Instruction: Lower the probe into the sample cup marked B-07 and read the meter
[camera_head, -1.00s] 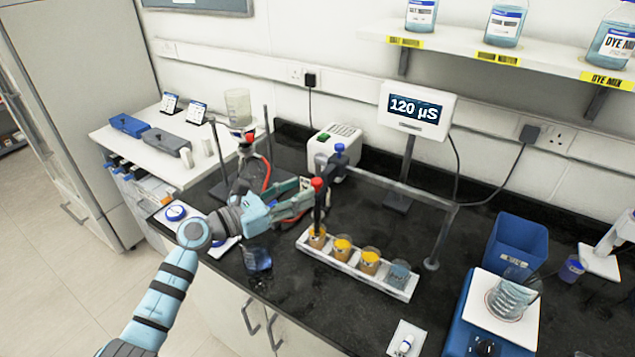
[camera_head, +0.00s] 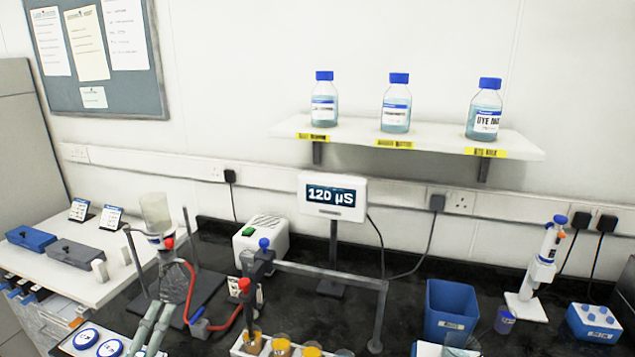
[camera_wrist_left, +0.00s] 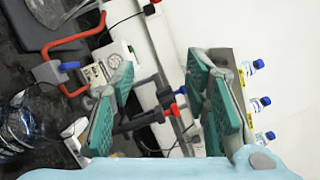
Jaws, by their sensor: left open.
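The meter (camera_head: 332,196) reads 120 µS in the head view. The probe (camera_head: 247,308), dark with a red top, hangs from the grey beam at or above the leftmost cup. Whether its tip is in the liquid is unclear. The sample cups (camera_head: 281,347), with yellow-orange contents, stand in a white rack (camera_head: 237,351) cut off at the bottom edge. No B-07 mark is readable. My left gripper (camera_head: 160,308) is low at the left, left of the probe. Its green-padded fingers (camera_wrist_left: 165,110) are spread and empty in the wrist view. My right gripper is not in view.
The beam (camera_head: 325,270) runs right to a post. A flask stand (camera_head: 172,285) with red tubing is on the left. A blue bin (camera_head: 450,310) and a pipette stand (camera_head: 540,275) are on the right. Bottles stand on a shelf (camera_head: 410,148).

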